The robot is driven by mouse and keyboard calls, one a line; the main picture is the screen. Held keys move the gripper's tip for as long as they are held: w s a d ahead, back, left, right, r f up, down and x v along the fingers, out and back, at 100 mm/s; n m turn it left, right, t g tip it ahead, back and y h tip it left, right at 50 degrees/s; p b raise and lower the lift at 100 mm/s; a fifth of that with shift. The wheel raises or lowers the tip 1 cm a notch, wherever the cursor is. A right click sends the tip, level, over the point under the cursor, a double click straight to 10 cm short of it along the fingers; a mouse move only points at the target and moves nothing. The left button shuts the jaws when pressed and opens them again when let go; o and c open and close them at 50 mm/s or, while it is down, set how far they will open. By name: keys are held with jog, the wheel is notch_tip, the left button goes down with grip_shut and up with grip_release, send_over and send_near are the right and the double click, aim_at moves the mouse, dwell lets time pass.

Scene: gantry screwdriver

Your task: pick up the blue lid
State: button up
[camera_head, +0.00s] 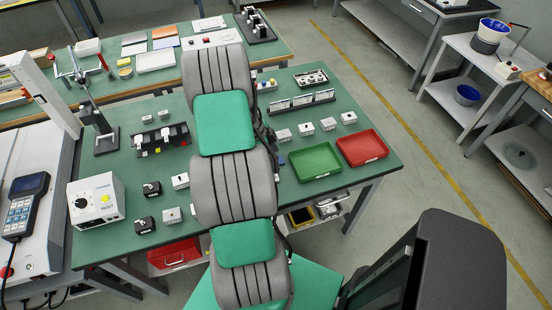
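I cannot pick out the blue lid with certainty. A small blue piece (281,161) shows on the green table (355,127), right beside my arm and partly hidden by it. My grey and green arm rises through the middle of the picture and covers the centre of the table. Dark parts show at the arm's right edge, but no gripper fingers can be made out there. My gripper is hidden, so whether it holds anything does not show.
A green tray (316,162) and a red tray (362,148) lie at the table's right front. Several small grey blocks stand behind them. A white control box (96,199) is at the left front. A second table with parts stands behind.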

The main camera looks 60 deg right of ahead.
jog(key=shift+f, duration=0.35)
jog(key=shift+s, duration=0.1)
grip_shut()
dwell(0.3)
